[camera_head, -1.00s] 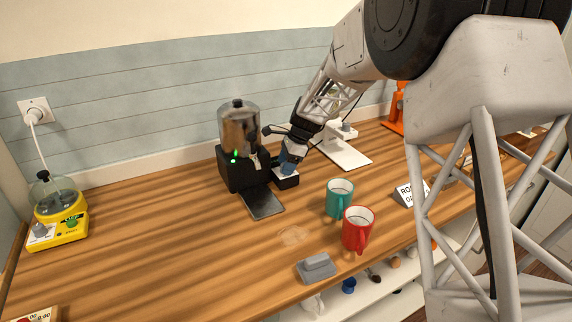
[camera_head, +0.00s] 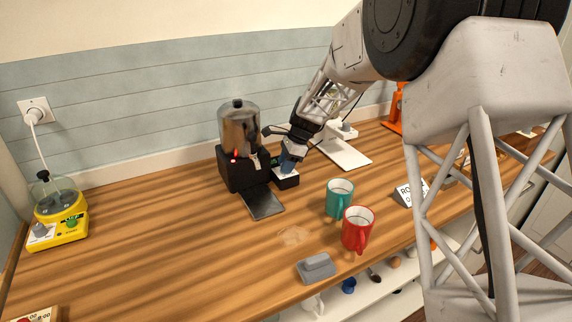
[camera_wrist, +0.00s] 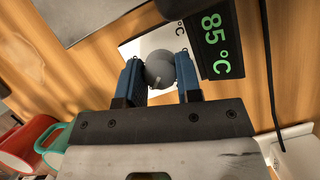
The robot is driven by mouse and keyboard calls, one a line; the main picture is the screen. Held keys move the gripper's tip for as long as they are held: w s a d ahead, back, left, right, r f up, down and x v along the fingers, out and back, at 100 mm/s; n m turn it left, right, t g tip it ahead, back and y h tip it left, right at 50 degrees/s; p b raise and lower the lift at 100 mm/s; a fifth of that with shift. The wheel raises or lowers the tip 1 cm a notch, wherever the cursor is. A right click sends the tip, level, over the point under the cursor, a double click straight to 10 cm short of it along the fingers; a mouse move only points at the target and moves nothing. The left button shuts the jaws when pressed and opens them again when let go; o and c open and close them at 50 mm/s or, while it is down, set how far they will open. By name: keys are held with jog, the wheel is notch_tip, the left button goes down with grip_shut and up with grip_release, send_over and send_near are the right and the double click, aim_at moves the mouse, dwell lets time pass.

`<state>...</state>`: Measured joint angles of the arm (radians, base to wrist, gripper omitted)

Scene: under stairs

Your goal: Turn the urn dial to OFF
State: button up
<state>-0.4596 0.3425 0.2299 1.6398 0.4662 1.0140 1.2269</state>
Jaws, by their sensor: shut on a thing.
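The grey round dial (camera_wrist: 160,70) sits on a white plate (camera_wrist: 146,45) marked °C. My gripper (camera_wrist: 160,76) is shut on the dial, one blue finger on each side. In the head view my gripper (camera_head: 291,162) hides the dial. I cannot read the dial's position.
A teal mug (camera_head: 339,201) and a red mug (camera_head: 357,230) stand in front, right of the drip tray (camera_head: 262,204). A grey block (camera_head: 316,268) lies near the front edge. A yellow appliance (camera_head: 61,228) stands far left. The middle left counter is clear.

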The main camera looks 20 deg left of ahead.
jog(key=n+g, duration=0.1)
jog(key=n, duration=0.2)
jog(key=shift+w+n+h, duration=0.1)
jog(key=shift+n+h, duration=0.3)
jog(key=n+g+h, duration=0.1)
jog(key=n, duration=0.2)
jog(key=shift+a+n, duration=0.1)
jog(key=shift+n, duration=0.2)
jog(key=n+h, duration=0.1)
jog(key=n, duration=0.2)
jog(key=n+h, duration=0.1)
jog(key=n, duration=0.2)
jog(key=shift+a+h, duration=0.1)
jog(key=shift+h, duration=0.2)
jog(key=o, duration=0.9)
jog(key=shift+o, duration=0.2)
jog(key=shift+r, duration=0.15)
jog(key=v, duration=0.7)
jog(key=shift+w+r, duration=0.25)
